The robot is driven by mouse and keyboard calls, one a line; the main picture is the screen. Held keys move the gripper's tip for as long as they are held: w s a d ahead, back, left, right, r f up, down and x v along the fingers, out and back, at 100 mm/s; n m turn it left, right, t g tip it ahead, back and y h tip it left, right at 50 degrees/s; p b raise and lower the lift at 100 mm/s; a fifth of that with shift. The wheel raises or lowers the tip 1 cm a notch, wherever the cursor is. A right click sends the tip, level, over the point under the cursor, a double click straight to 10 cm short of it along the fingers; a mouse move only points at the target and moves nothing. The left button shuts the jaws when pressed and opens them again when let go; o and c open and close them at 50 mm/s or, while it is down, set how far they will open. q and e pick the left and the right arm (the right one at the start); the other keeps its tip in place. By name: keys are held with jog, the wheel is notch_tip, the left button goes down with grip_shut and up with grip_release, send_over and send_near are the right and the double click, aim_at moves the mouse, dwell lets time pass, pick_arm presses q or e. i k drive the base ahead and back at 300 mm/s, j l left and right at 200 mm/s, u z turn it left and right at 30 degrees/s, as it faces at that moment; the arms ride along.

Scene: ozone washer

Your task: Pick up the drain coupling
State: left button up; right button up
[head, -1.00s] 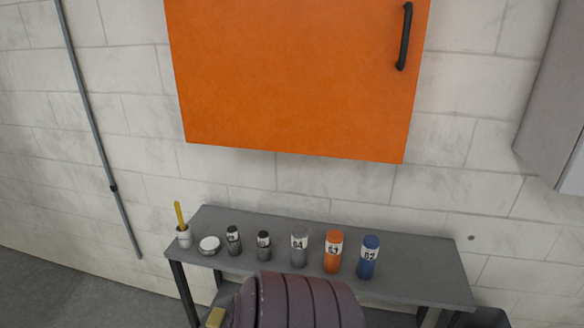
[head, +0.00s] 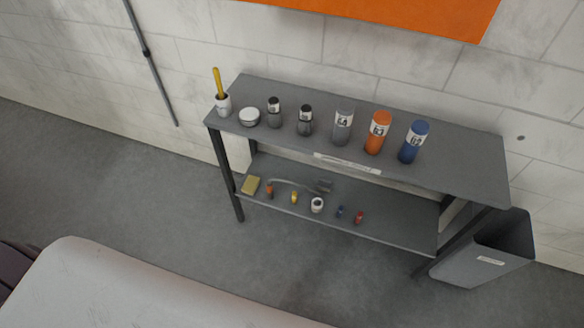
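No part is clearly labelled as the drain coupling. A small white ring-shaped piece with a dark opening (head: 317,205) stands near the front edge of the lower shelf and may be it; at this size I cannot tell. On its left are a small yellow piece (head: 294,198) and an orange one (head: 269,191). On its right are a small blue piece (head: 340,212) and a red one (head: 359,217). A grey curved tool (head: 322,186) lies behind it. Neither of my grippers is in view.
The grey shelf unit's top (head: 455,165) holds a white cup with a yellow handle (head: 223,103), a round white tin, and several bottles. A yellow sponge (head: 250,185) lies at the lower shelf's left. A grey bin (head: 480,258) stands at right. Floor in front is partly clear.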

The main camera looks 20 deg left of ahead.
aim_at(269, 188)
jog(key=u, duration=0.75)
